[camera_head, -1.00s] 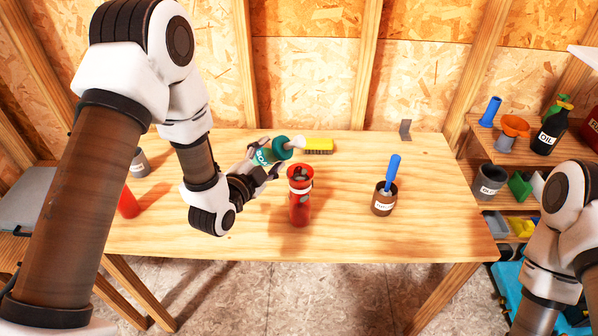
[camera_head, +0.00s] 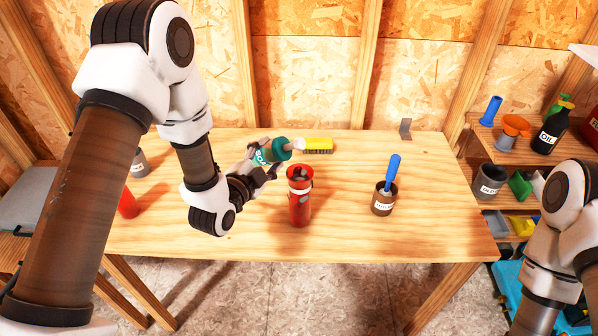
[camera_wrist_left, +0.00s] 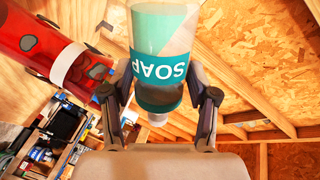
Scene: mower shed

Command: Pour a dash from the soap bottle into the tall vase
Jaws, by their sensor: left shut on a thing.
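The soap bottle (camera_head: 275,151) is teal with a pale nozzle. It is tilted, its nozzle pointing right, above and behind the tall vase. My left gripper (camera_head: 262,172) is shut on the soap bottle; in the left wrist view the bottle (camera_wrist_left: 166,50) sits between both fingers with its SOAP label upside down. The tall vase (camera_head: 300,205) is red with a white band near the top and grey spots, and stands upright on the workbench. It also shows in the left wrist view (camera_wrist_left: 35,45). My right gripper is out of view; only part of that arm shows.
The wooden workbench (camera_head: 400,245) also holds a yellow brush (camera_head: 318,145) behind the vase, a brown pot (camera_head: 383,204) with a blue-handled tool to the right, and a red object (camera_head: 128,203) at left. Shelves with an oil bottle (camera_head: 550,132) stand at right.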

